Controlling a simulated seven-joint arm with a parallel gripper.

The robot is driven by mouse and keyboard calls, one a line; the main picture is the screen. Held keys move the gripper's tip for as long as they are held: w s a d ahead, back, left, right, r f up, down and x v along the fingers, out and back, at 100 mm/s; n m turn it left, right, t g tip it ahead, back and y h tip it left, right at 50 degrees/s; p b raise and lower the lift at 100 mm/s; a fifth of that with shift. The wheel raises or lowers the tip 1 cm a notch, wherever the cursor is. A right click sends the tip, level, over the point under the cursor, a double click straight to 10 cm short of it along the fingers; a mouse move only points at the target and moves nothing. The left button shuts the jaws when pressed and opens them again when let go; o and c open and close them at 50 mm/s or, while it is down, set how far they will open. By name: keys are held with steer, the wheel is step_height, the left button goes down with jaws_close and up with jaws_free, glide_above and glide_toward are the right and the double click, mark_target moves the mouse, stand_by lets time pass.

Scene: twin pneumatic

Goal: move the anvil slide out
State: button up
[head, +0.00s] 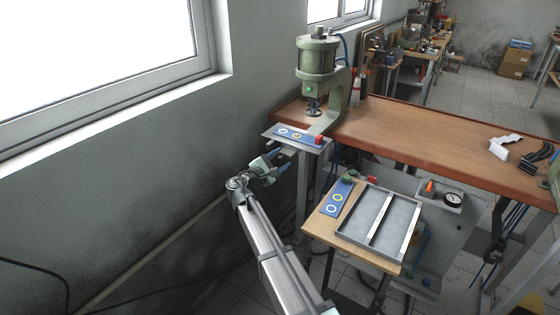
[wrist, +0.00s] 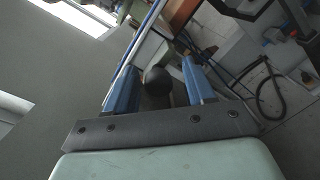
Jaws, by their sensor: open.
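The green pneumatic press (head: 316,60) stands on the left end of the wooden bench. Below its ram, a flat grey slide plate (head: 270,134) juts from the bench edge. It carries a blue strip with ring marks (head: 291,133) and a red block (head: 319,140). My gripper (head: 277,164) is just below and in front of this plate in the head view. In the wrist view my gripper (wrist: 159,68) has its two blue fingers apart. A dark round knob (wrist: 157,77) shows between them, with no clear contact. Whether the knob belongs to the slide cannot be told.
A lower wooden shelf (head: 318,225) holds a grey divided tray (head: 378,222) and another blue strip (head: 337,197). A grey panel with a gauge (head: 453,199) is to its right. A wall and window are close on the left. The bench middle (head: 420,135) is clear.

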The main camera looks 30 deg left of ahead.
steer(key=s+a, duration=0.1)
steer(key=s, duration=1.2)
steer(key=shift+s, duration=0.3)
